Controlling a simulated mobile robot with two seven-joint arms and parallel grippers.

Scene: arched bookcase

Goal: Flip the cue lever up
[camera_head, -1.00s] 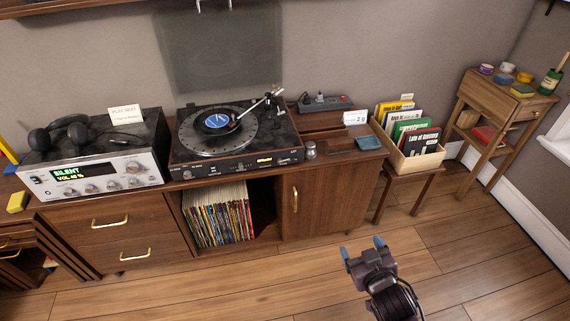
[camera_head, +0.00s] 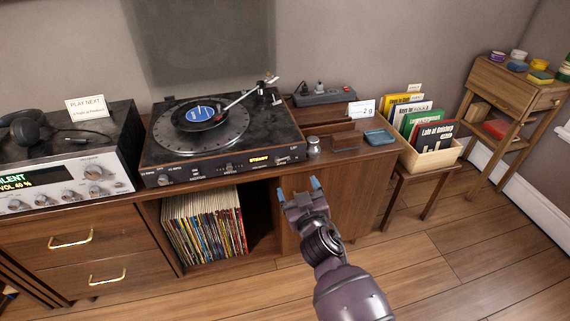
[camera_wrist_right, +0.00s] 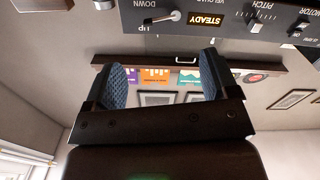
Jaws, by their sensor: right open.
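The turntable (camera_head: 222,135) stands on the cabinet, with a record on its platter. Its front panel shows a lit STEADY display (camera_head: 259,160). In the right wrist view the panel appears upside down along the top, and the small metal cue lever (camera_wrist_right: 162,18) sits between the UP and DOWN labels beside the STEADY display. It lies nearly level; I cannot tell its exact setting. My right gripper (camera_head: 298,189) is open and empty, in front of the cabinet door below the panel's right end, apart from the lever. Its blue fingertips show in the wrist view (camera_wrist_right: 163,78). My left gripper is out of view.
A small metal cylinder (camera_head: 314,146), a wooden block (camera_head: 346,141) and a blue tray (camera_head: 380,136) sit right of the turntable. The amplifier (camera_head: 70,165) stands left. A record crate (camera_head: 430,158) is on a stool at right. The floor in front is clear.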

